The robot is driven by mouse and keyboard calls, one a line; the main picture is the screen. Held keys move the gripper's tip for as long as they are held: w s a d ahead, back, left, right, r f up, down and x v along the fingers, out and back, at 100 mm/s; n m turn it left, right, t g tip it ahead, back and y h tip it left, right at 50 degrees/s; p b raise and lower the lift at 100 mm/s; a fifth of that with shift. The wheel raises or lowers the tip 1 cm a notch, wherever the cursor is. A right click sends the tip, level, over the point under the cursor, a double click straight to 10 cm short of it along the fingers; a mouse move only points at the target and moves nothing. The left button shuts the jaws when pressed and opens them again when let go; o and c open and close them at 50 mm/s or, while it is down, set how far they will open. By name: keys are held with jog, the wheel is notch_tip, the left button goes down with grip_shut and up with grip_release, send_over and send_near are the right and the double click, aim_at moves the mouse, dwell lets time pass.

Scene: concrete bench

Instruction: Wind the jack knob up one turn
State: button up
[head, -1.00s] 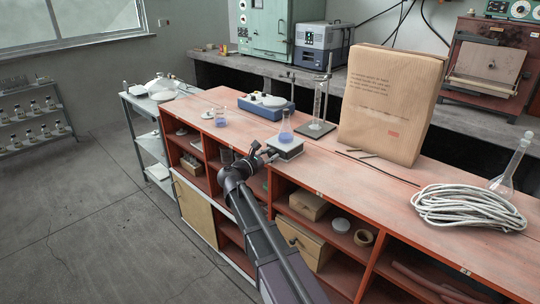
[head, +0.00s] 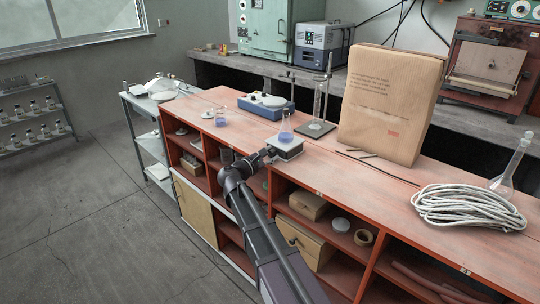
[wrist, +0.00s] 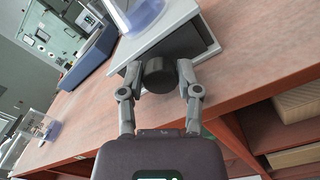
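The lab jack (head: 286,147) stands at the bench's front edge, with a flask of blue liquid (head: 285,131) upright on its pale top plate. In the wrist view, the jack's plate (wrist: 160,35) and part of the flask (wrist: 140,12) show at the top. The dark round jack knob (wrist: 158,74) faces my gripper. My gripper (wrist: 159,72) has one finger on each side of the knob, open around it; whether the pads touch it is hard to see. In the head view my gripper (head: 268,153) is at the jack's near left side.
A blue-grey instrument (head: 266,106) and a beaker (head: 221,118) stand left of the jack. A cylinder on a stand (head: 319,102) and a large paper package (head: 391,104) are to the right. Open shelves (head: 305,205) lie below the bench top (head: 350,172).

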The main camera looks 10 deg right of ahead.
jog(key=shift+o, duration=1.3)
jog(key=shift+n, duration=2.2)
jog(key=shift+s+a, duration=0.15)
jog(key=shift+a, duration=0.15)
jog(key=v, duration=1.3)
jog(key=s+d+f+m+g+y+p, duration=0.5)
jog(key=s+d+f+m+g+y, duration=0.3)
jog(key=s+d+m, duration=0.4)
jog(key=s+f+m+g+y+p, duration=0.2)
jog(key=s+m+y+p, duration=0.1)
jog(key=s+m+y, duration=0.3)
jog(key=s+m, duration=0.2)
jog(key=m, duration=0.2)
jog(key=shift+s+a+g+p, duration=0.3)
